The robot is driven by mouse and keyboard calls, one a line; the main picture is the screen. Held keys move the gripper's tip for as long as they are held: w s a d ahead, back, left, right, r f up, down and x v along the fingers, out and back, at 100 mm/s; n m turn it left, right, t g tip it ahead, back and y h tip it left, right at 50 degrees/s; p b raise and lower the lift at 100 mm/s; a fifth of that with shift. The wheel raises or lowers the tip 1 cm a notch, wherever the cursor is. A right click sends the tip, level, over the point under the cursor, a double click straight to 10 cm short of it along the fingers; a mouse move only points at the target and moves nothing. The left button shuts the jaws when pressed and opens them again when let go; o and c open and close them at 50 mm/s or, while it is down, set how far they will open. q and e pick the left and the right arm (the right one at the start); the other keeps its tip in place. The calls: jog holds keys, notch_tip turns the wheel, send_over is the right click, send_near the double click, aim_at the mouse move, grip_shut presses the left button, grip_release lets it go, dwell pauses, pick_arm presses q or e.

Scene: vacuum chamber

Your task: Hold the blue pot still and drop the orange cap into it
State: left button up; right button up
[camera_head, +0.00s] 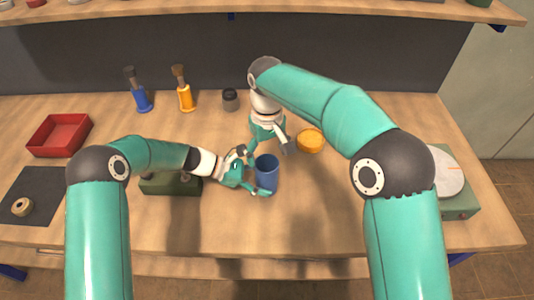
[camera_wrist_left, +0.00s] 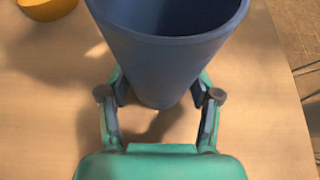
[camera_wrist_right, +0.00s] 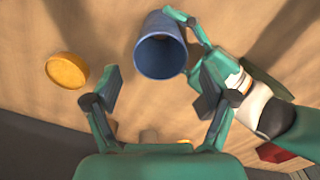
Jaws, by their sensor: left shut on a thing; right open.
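The blue pot (camera_head: 267,174) stands upright on the bench and is empty as far as its mouth shows in the right wrist view (camera_wrist_right: 162,56). My left gripper (camera_head: 254,176) is shut around the pot's sides; in the left wrist view its fingers (camera_wrist_left: 160,98) press on both sides of the pot (camera_wrist_left: 165,50). The orange cap (camera_head: 310,140) lies flat on the bench, right of and behind the pot; it also shows in the right wrist view (camera_wrist_right: 67,70). My right gripper (camera_head: 268,148) is open and empty above the bench, behind the pot and left of the cap.
A dark green box (camera_head: 170,185) lies left of my left gripper. A red tray (camera_head: 59,135), a blue bottle (camera_head: 142,100), an orange bottle (camera_head: 184,96) and a dark jar (camera_head: 230,99) stand further back. A round-plated device (camera_head: 450,180) is at right.

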jog(key=shift+r, duration=2.05)
pick_arm(q)
jog(key=o, duration=1)
jog(key=shift+a, duration=0.1)
